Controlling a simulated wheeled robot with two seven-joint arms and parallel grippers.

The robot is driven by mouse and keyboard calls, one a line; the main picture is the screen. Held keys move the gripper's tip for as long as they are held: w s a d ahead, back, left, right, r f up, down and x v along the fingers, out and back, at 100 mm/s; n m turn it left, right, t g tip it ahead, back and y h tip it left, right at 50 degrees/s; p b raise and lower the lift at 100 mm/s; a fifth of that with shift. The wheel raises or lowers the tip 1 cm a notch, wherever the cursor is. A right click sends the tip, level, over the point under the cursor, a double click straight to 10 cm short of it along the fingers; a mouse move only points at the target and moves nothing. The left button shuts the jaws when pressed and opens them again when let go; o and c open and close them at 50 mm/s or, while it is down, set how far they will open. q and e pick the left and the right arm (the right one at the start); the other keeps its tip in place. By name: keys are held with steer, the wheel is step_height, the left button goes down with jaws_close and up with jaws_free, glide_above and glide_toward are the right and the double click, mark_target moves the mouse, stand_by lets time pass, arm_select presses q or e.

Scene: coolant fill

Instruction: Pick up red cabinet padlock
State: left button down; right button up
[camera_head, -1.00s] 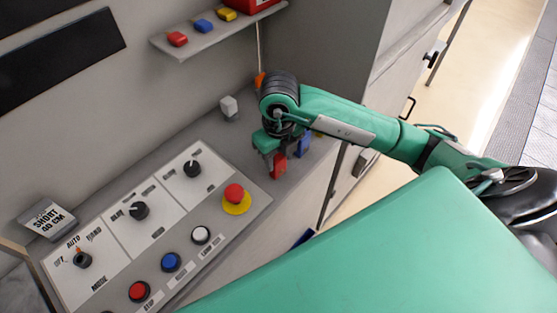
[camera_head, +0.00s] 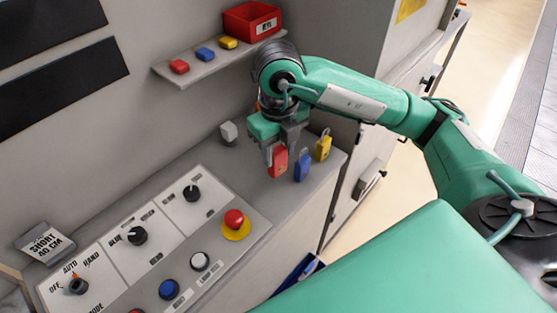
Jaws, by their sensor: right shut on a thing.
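The red padlock (camera_head: 278,164) is between the fingers of my right gripper (camera_head: 277,146), which is shut on it. It hangs upright at the back right of the grey console top; whether its lower end touches the surface I cannot tell. A blue padlock (camera_head: 302,168) and a yellow padlock (camera_head: 323,147) stand just right of it on the same surface. The gripper hides the top of the red padlock. My left gripper is not in view.
A sloped control panel (camera_head: 130,262) with knobs and buttons fills the lower left. A shelf (camera_head: 196,75) above holds small coloured blocks and a red box (camera_head: 251,22). A cabinet side rises behind my right arm.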

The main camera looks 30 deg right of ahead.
mark_target(278, 151)
steer(key=shift+r, duration=4.2)
